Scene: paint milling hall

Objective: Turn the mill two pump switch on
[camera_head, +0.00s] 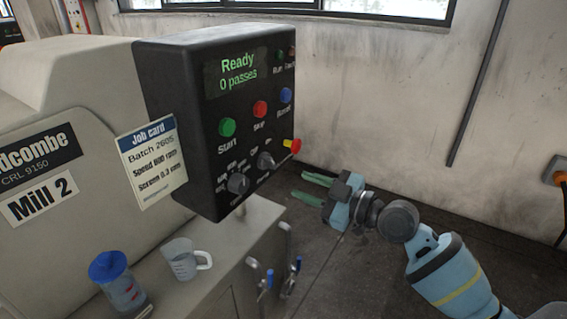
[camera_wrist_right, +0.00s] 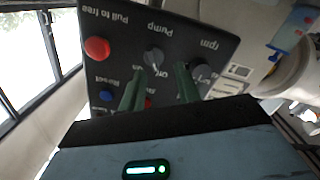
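The black mill two control panel (camera_head: 180,125) reads "Ready, 0 passes". In the right wrist view the panel is upside down, with the pump switch (camera_wrist_right: 153,57) ahead between my finger lines and the rpm knob (camera_wrist_right: 201,74) beside one finger. I cannot tell which way the switch points. My right gripper (camera_head: 298,184) is open and empty, right of the panel and apart from it; its green fingers also show in the wrist view (camera_wrist_right: 160,72). My left gripper is out of view.
A red stop button (camera_head: 294,146) on yellow juts from the panel's right edge. Start (camera_head: 227,127), stop and reset buttons sit above the knobs. Floor right of the mill is clear.

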